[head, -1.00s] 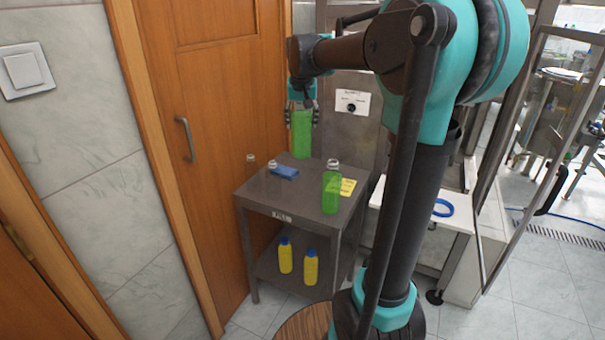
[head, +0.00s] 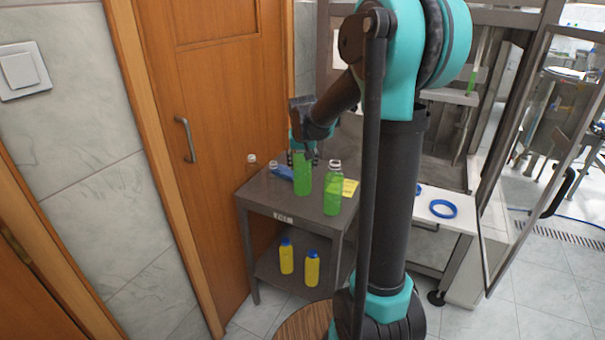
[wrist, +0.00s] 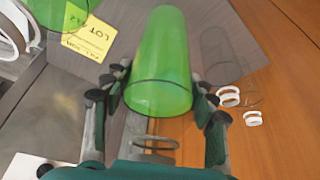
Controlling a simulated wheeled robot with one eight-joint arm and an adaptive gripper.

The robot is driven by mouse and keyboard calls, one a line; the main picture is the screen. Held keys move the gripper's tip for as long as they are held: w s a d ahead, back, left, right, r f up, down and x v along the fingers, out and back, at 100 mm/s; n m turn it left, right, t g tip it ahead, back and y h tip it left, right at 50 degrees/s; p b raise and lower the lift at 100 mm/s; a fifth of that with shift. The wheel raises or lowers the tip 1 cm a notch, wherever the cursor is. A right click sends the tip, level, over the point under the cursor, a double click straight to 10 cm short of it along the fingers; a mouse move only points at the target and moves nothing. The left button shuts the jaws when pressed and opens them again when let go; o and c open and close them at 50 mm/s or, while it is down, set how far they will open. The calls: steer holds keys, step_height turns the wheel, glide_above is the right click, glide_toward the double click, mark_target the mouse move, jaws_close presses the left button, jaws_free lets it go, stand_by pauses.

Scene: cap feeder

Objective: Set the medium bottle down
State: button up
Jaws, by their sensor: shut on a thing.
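My gripper (head: 303,160) is shut on a green see-through bottle (head: 303,182), taken to be the medium bottle, and holds it upright from above. The bottle also shows between the fingers in the wrist view (wrist: 160,62). Its base is at or just above the top of the grey metal table (head: 262,203); I cannot tell whether it touches. Its top is hidden by the gripper in the head view. A second green bottle (head: 333,193) with a pale neck stands close to its right, apart from it.
A yellow label (head: 350,188) lies right of the second bottle. A blue object (head: 284,173) and clear bottles (head: 252,163) are at the table's back left. Yellow bottles (head: 312,268) stand on the lower shelf. A blue ring (head: 443,208) lies on a white table to the right.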

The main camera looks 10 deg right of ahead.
mark_target(303, 158)
steer(key=shift+f, duration=2.1)
steer(key=o, duration=1.7)
steer(key=shift+c, duration=0.2)
steer(key=v, duration=1.2)
steer(key=s+d+f, duration=0.1)
steer(key=s+f, duration=0.4)
steer(key=s, duration=0.3)
steer(key=s+d+f+n, duration=0.1)
steer(key=s+f, duration=0.5)
steer(key=s, duration=0.3)
steer(key=s+d+f, duration=0.2)
steer(key=s+f, duration=0.4)
steer(key=s, duration=0.2)
steer(key=shift+s+n+y, duration=0.3)
steer(key=shift+s+n, duration=0.1)
steer(key=shift+d, duration=0.1)
